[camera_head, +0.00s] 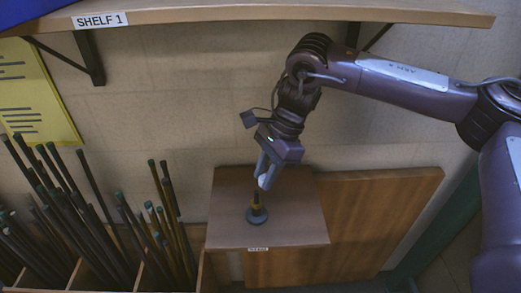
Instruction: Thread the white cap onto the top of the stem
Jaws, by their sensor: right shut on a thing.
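The stem (256,203) stands upright on its dark round base (257,216) on the small wooden table. My right gripper (264,180) points down just above the stem's top. It is shut on the white cap (264,182), a small pale piece showing between the fingertips. The cap is at or very near the stem's top; I cannot tell whether they touch. My left gripper is not in view.
The wooden table (225,225) has free room around the base. A wooden panel (375,215) stands to the right. Bins of dark rods (90,220) fill the left. A shelf (300,12) hangs above on brackets.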

